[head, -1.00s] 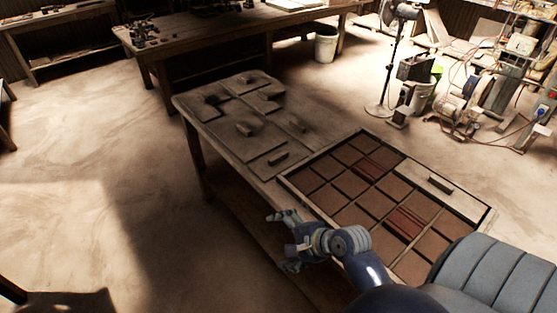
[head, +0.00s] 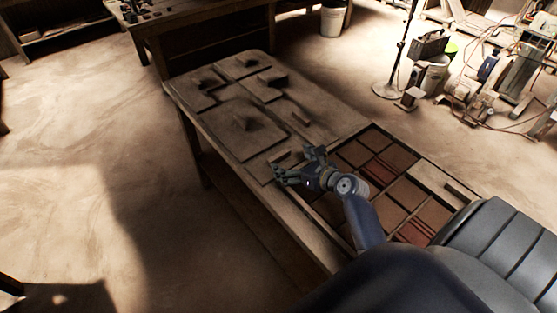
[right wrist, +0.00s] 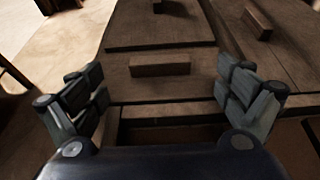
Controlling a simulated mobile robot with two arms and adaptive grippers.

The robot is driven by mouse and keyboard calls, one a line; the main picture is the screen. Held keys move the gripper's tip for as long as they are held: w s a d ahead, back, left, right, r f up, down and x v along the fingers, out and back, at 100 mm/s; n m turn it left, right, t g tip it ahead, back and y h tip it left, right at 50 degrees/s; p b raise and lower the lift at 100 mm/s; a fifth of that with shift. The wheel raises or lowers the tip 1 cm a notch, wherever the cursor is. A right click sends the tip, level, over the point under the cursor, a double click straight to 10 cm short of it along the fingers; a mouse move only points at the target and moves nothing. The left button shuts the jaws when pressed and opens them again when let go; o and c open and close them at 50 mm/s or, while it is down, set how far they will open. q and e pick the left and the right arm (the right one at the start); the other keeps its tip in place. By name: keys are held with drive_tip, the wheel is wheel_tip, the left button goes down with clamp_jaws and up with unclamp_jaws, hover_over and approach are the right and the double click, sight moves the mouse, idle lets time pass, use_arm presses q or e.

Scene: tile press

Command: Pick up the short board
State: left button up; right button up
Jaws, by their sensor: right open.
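A short flat wooden board with a block handle (head: 281,156) lies on the table beside the tile tray. In the right wrist view its handle (right wrist: 160,65) stands up from the board (right wrist: 125,90), centred between my fingers and just ahead of them. My right gripper (head: 293,162) is open and empty, over the near end of this board by the tray's corner. Its spread fingers also show in the right wrist view (right wrist: 160,82), one on each side of the board. The gripper hides part of the board in the head view. My left gripper is out of view.
Larger boards with handles, one of them (head: 245,130), lie on the table's far part. The framed tray (head: 372,127) holds brown and dark red tiles, with a pale handled board (head: 432,180) at its right. My arm covers part of the tray. Open floor lies left.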

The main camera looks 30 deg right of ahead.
sight(280, 156)
drive_tip(key=x, duration=0.5)
drive_tip(key=shift+a, duration=0.1)
drive_tip(key=shift+w+f, duration=0.15)
drive_tip(key=shift+w, duration=0.1)
drive_tip(key=shift+c, duration=1.3)
drive_tip(key=c, duration=0.9)
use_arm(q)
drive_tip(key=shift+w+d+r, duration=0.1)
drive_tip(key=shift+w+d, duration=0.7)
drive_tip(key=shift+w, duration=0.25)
use_arm(e)
drive_tip(key=shift+c, duration=0.5)
